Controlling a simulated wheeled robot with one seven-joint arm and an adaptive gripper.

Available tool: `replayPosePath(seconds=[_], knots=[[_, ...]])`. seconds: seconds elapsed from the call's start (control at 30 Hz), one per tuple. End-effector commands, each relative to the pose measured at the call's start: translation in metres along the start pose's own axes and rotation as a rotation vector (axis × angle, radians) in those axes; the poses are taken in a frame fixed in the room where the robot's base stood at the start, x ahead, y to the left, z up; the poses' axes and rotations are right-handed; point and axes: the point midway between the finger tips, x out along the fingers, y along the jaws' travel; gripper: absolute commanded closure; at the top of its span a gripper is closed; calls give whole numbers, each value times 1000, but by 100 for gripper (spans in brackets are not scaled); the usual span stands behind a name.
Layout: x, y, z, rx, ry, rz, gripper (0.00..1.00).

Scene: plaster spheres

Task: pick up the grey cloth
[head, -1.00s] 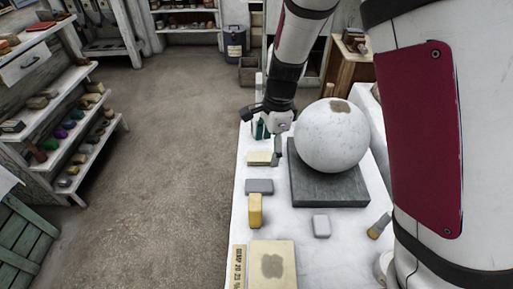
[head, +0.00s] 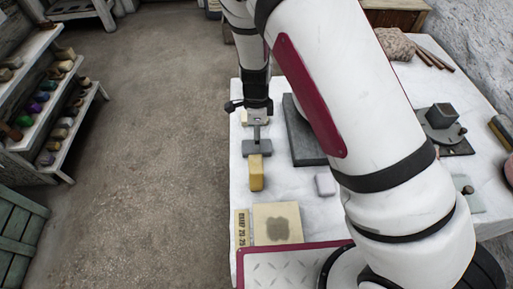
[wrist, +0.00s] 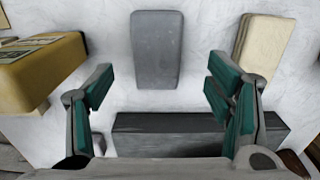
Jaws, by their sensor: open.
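The grey cloth (head: 257,148) appears as a flat, neat grey oblong with rounded corners on the white table. In the wrist view the grey cloth (wrist: 157,48) lies flat near the top middle, beyond the fingertips. My gripper (wrist: 170,85) is open and empty, with its green-padded fingers spread wide on either side below the cloth. In the head view my gripper (head: 256,130) points down just over the cloth's far side, and a finger hides part of it. I see no contact with the cloth.
A yellow block (wrist: 40,70) lies left of the cloth in the wrist view and a cream block (wrist: 262,48) right of it. A dark grey slab (head: 298,135) lies to the right in the head view, partly behind my arm. A stained board (head: 277,224) lies nearer.

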Motion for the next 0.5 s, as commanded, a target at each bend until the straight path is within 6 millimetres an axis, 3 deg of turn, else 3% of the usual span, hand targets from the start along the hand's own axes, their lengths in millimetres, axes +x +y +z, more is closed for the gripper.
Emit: replayPosePath(seconds=[0.17,0.5], knots=[[10,0,-1,-1,0,0,27],[53,2,-2,-1,0,0,27]])
